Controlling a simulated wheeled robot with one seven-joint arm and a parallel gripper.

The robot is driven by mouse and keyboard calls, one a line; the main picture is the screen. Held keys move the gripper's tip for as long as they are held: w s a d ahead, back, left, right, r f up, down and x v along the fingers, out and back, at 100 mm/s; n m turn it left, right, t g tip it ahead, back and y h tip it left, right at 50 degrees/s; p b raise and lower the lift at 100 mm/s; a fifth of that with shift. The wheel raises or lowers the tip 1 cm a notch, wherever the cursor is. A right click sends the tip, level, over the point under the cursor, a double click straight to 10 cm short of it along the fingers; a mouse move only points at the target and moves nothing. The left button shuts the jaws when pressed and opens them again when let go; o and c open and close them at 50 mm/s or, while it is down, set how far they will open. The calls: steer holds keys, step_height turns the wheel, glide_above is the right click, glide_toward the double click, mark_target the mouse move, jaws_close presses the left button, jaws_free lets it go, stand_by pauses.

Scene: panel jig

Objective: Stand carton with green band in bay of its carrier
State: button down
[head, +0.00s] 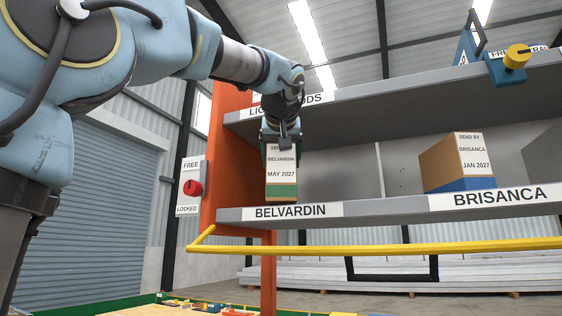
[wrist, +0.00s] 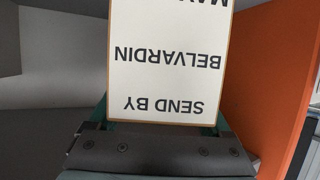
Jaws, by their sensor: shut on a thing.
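The carton with the green band (head: 282,175) is upright, with a white label reading "SEND BY BELVARDIN MAY 2027" and the green band at its bottom. It is at the left end of the lower shelf, above the label BELVARDIN (head: 291,212). My gripper (head: 281,140) is shut on the top of the carton from above. In the wrist view the carton's label (wrist: 167,60) appears upside down between the fingers, close to an orange side wall. The carton's base is at about shelf level; I cannot tell whether it touches the shelf.
A carton with a blue band (head: 457,162) stands in the BRISANCA bay at the right. The upper shelf (head: 400,100) hangs over the bay, and the orange upright (head: 228,150) bounds it at left. A yellow rail (head: 380,249) runs in front. A red switch (head: 193,188) is on the left.

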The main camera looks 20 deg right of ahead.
steer(key=w, duration=0.1)
steer(key=w+d+p, duration=0.1)
steer(key=w, duration=0.1)
steer(key=w+p, duration=0.1)
steer(key=shift+w+d+r, duration=0.2)
steer(key=shift+w+d, duration=0.05)
steer(key=shift+d, duration=0.05)
steer(key=shift+s+f, duration=0.15)
steer(key=shift+f, duration=0.3)
jaws_free()
steer(key=shift+b, duration=0.35)
steer(key=b+v, duration=0.3)
steer(key=v, duration=0.9)
